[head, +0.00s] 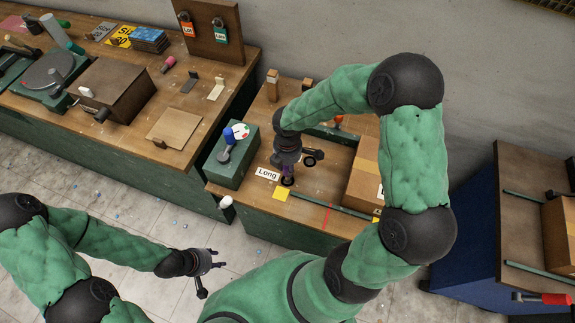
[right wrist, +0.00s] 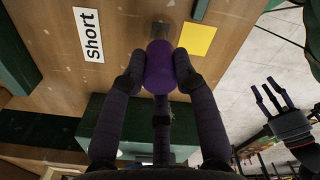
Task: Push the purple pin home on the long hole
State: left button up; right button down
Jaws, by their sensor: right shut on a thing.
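The purple pin (right wrist: 160,68) is a thick cylinder between the fingers of my right gripper (right wrist: 159,72) in the right wrist view. The gripper is shut on it. A small dark grey patch (right wrist: 161,28) shows at the pin's far end; how deep the pin sits is hidden. The right wrist view shows a label reading "Short" (right wrist: 88,35). My left gripper (head: 210,262) is open and empty over the floor.
A yellow square (head: 280,194) lies beside my right gripper. A green box (head: 232,158) with a blue-topped item stands to the left. A cardboard box (head: 363,175) stands to the right. A green rail (head: 330,206) and a red line (head: 327,216) are near the front edge.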

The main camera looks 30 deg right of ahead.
dwell(0.5)
jog(key=shift+f+b, duration=1.95)
jog(key=shift+f, duration=0.9)
jog(key=c, duration=0.9)
grip_release()
jog(key=shift+r, duration=0.15)
notch_tip(320, 180, up, 12)
jog(key=shift+f, duration=0.1)
